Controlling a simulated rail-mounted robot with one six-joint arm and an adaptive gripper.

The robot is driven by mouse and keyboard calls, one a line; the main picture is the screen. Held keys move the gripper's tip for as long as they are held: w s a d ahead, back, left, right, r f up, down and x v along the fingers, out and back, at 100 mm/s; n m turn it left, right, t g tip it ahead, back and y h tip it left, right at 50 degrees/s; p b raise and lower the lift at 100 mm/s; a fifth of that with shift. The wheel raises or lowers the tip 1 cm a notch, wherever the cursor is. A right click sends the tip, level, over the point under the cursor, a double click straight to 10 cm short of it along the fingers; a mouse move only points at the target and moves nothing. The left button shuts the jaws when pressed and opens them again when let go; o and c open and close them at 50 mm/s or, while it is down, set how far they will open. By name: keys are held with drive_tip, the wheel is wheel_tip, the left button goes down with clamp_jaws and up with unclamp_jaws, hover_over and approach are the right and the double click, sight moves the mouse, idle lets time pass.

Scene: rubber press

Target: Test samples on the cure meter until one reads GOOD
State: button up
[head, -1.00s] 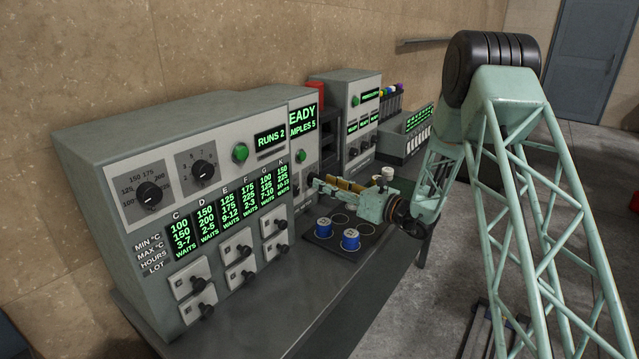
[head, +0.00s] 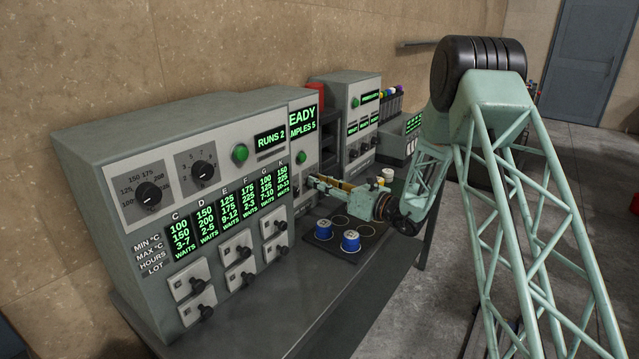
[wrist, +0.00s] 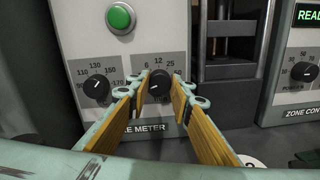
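The cure meter (head: 303,126) stands behind the large grey panel; its partly hidden screen shows "EADY" and "MPLES 5". In the wrist view its face has a green button (wrist: 120,18), a left dial (wrist: 97,88) and a right knob (wrist: 160,84). My gripper (wrist: 160,98) has its two wood-padded fingers apart, with the right knob between the tips. I cannot tell whether they touch it. The gripper also shows in the head view (head: 316,182). Two blue sample cups (head: 323,228) (head: 350,240) stand on a black tray (head: 329,246).
The large grey cabinet (head: 110,150) reads "RUNS 2" and has lettered columns with small drawers. Another machine (head: 352,118) stands behind, beside a rack of coloured caps (head: 391,97). Small jars (head: 388,173) stand on the bench. The bench front (head: 300,300) is clear.

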drive_tip(key=shift+r+m+p, duration=0.1)
drive_tip(key=shift+m+p, duration=0.3)
drive_tip(key=shift+p, duration=0.15)
drive_tip(key=shift+m+g+p, duration=0.3)
drive_tip(key=shift+m+p, duration=2.45)
drive_tip(key=shift+m, duration=0.25)
drive_tip(key=o, duration=0.8)
drive_tip(key=shift+d, duration=0.1)
drive_tip(key=shift+v, duration=5.95)
